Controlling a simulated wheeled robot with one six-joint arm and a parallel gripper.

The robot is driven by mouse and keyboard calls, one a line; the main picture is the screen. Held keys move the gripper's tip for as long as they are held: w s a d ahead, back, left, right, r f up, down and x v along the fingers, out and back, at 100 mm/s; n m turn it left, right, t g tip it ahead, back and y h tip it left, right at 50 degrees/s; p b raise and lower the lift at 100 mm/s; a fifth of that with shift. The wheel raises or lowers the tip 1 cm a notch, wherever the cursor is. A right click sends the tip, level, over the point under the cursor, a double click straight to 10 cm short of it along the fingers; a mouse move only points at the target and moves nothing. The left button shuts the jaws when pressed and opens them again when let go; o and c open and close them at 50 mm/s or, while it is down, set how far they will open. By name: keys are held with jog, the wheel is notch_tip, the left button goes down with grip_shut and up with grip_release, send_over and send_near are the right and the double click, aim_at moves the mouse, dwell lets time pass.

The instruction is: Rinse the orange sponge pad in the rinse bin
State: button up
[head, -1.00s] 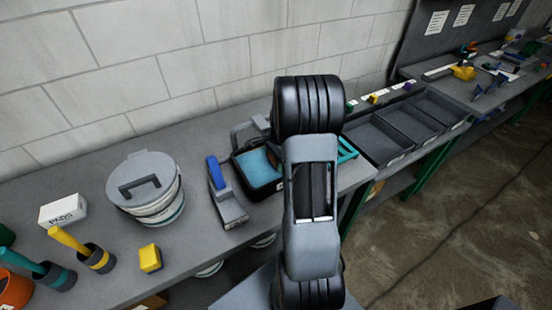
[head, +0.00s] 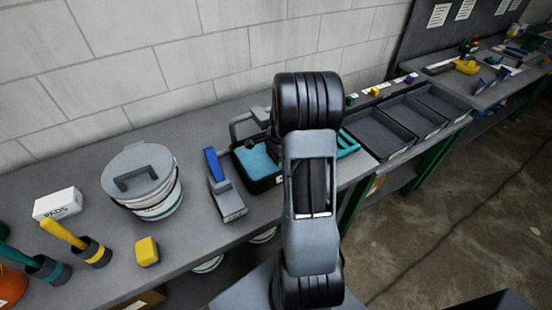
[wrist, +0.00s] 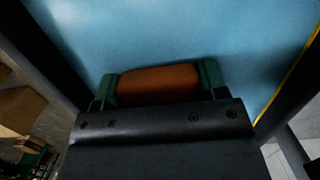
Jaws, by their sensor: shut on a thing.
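My gripper (wrist: 160,88) is shut on the orange sponge pad (wrist: 157,80), which sits between its two green fingertips in the wrist view. Light blue water fills the view behind the pad, with dark bin walls (wrist: 55,55) on both sides. I cannot tell whether the pad touches the water. In the head view the rinse bin (head: 264,187) is a black tub with blue inside, standing on the bench. My arm covers its right part and hides the pad and the fingertips.
A blue-and-grey tool (head: 224,187) stands just left of the bin. Further left are a lidded bucket (head: 142,190), a yellow block (head: 147,251), a white PADS box (head: 58,203) and handled tools in cups. Grey trays (head: 380,136) lie to the right. A block wall runs behind.

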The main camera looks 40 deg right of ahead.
jog(key=shift+f+b, duration=0.4)
jog(key=shift+f, duration=0.2)
dwell(1.4)
jog(key=shift+r+p, duration=2.7)
jog(key=shift+r, duration=0.85)
